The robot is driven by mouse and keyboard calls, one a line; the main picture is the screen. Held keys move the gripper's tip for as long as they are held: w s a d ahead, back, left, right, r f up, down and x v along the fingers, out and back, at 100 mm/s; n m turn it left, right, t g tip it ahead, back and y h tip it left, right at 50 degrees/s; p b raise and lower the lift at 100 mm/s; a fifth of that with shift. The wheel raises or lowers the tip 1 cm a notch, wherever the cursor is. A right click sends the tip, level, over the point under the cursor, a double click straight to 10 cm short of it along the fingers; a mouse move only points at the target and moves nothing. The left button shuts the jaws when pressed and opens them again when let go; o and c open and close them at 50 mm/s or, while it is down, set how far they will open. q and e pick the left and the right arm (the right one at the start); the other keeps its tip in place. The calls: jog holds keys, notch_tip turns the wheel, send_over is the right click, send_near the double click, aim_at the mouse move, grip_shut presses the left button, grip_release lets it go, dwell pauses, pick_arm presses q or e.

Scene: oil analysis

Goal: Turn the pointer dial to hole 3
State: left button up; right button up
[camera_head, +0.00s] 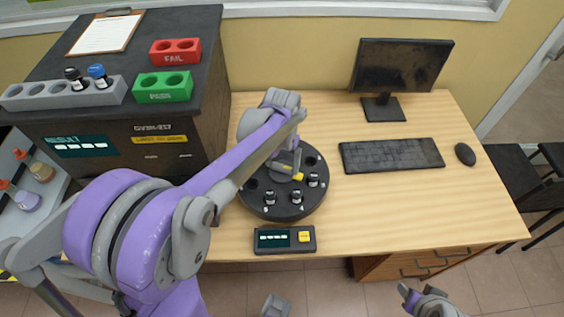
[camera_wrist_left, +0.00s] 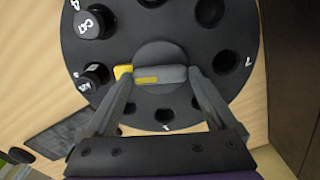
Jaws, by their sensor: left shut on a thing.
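The round black dial (camera_head: 283,212) sits on the wooden desk, with holes around its rim and dark vials in some of them. The grey pointer (camera_wrist_left: 160,76) with a yellow tip lies across the hub. In the wrist view its tip points left, towards a capped vial (camera_wrist_left: 92,78). My left gripper (camera_wrist_left: 160,80) has its fingers on both ends of the pointer and is shut on it. In the head view the left gripper (camera_head: 288,164) is over the dial and hides its far part. Part of my right arm shows at the bottom right; its fingers are unclear.
A small display box (camera_head: 284,240) with a yellow button stands in front of the dial. A keyboard (camera_head: 391,155), monitor (camera_head: 403,66) and mouse (camera_head: 465,154) are to the right. A dark cabinet (camera_head: 205,110) with red and green holders rises at left.

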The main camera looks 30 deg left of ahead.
aim_at(282, 166)
pick_arm(q)
jog(key=o, duration=1.1)
jog(key=shift+c, duration=0.2)
notch_tip(282, 166, up, 11)
jog(key=p, duration=0.1)
